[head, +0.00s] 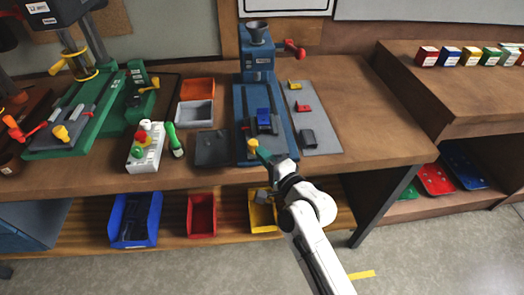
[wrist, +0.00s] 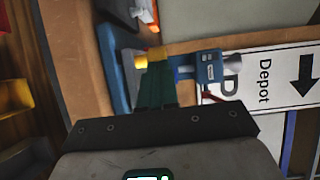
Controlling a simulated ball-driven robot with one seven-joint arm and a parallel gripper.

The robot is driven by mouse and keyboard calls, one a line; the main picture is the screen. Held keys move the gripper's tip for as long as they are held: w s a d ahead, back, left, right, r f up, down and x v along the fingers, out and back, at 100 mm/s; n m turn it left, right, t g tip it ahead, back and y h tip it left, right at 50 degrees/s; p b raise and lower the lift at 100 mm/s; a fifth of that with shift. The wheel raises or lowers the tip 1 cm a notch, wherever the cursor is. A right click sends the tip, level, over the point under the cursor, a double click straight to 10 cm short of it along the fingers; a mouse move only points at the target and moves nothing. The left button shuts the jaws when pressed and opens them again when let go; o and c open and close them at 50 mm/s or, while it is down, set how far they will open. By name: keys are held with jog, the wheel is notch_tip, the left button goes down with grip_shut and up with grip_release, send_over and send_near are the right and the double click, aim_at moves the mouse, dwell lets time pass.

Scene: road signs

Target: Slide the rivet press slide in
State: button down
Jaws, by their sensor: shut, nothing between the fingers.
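The blue rivet press (head: 257,66) stands on the workbench in the head view, with a grey funnel on top and a long blue bed (head: 243,103) running toward me. In the wrist view my gripper's tips (wrist: 146,58) point toward the press (wrist: 208,68), seen sideways. I cannot tell whether they touch anything.
A grey mat (head: 318,135) with small coloured parts lies right of the press. A dark plate (head: 212,148), a grey tray (head: 195,113) and an orange tray (head: 197,88) lie left. A white control box (head: 146,150) and a green machine (head: 112,122) stand farther left.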

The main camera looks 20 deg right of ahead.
aim_at(260, 111)
jog(key=shift+w, duration=0.45)
jog(key=w+d+b, duration=0.2)
jog(key=w+b, duration=0.1)
jog(key=w, duration=0.3)
jog(key=w+d+b, duration=0.1)
jog(key=w+b, duration=0.2)
jog(key=w, duration=0.2)
jog(key=w+d+b, duration=0.2)
jog(key=w+b, duration=0.1)
jog(key=w, duration=0.3)
jog(key=shift+w+d+f+b, duration=0.2)
jog(key=shift+w+d+b, duration=0.1)
jog(key=shift+b, duration=0.1)
jog(key=shift+w+d+r+b, duration=0.1)
jog(key=shift+w+d+b, duration=0.15)
jog(key=shift+w, duration=0.35)
jog(key=shift+r, duration=0.3)
jog(key=shift+r, duration=0.1)
